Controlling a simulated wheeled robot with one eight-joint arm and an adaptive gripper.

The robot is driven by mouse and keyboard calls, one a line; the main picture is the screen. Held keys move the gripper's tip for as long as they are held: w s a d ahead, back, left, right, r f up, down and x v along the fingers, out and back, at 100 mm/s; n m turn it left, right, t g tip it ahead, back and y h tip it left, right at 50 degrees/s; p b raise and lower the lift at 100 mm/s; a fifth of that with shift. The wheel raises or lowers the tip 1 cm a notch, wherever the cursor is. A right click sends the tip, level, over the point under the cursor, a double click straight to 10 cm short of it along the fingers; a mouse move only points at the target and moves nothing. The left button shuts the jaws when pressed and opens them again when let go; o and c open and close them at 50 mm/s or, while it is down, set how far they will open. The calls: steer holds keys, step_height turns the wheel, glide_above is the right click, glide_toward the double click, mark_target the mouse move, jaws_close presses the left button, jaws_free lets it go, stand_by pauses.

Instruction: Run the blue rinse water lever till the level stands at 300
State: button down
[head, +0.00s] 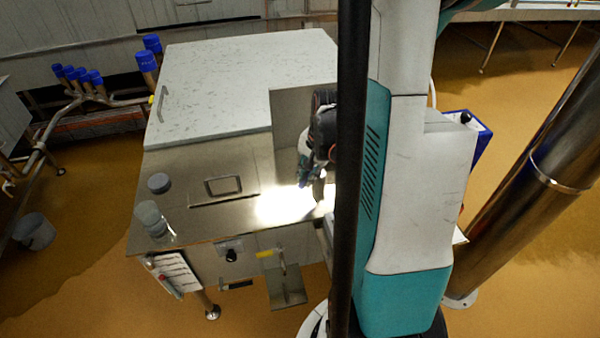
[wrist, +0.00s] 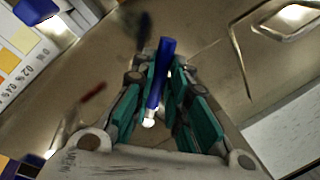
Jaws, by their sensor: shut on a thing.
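The blue lever (wrist: 166,58) stands between the teal finger pads of my gripper (wrist: 163,85) in the wrist view. The fingers are shut on it, one on each side, and a small bright metal end shows at its lower end. In the head view my gripper (head: 305,172) is low over the right part of the steel worktop (head: 110,240), by a bright patch of light. The lever cannot be made out clearly there, and my arm and a dark post hide much of that area. No water level or 300 mark can be read in either view.
A grey puck (head: 159,183) and a clear beaker (head: 148,213) stand at the worktop's left. A large pale lid (head: 235,80) is behind. A colour chart (wrist: 25,45) shows at the wrist view's upper left.

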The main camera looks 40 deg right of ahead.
steer(key=shift+s+d+n+g+y+b, duration=0.2)
steer(key=shift+s+d+n, duration=0.35)
steer(key=shift+n, duration=0.7)
steer(key=shift+s+d+n+g+y+b, duration=0.1)
steer(key=shift+s+d+n+y+b, duration=0.2)
steer(key=shift+s+n, duration=0.65)
steer(key=shift+s+d+n+g+y, duration=0.1)
steer(key=shift+s+d+n, duration=0.35)
steer(key=shift+n, duration=1.05)
steer(key=shift+d, duration=0.1)
steer(key=c, duration=1.6)
jaws_free()
steer(key=shift+o, duration=0.2)
step_height(320, 180, up, 12)
steer(key=s+d, duration=0.1)
steer(key=shift+s+d, duration=0.2)
steer(key=shift+d, duration=0.15)
steer(key=shift+f, duration=0.1)
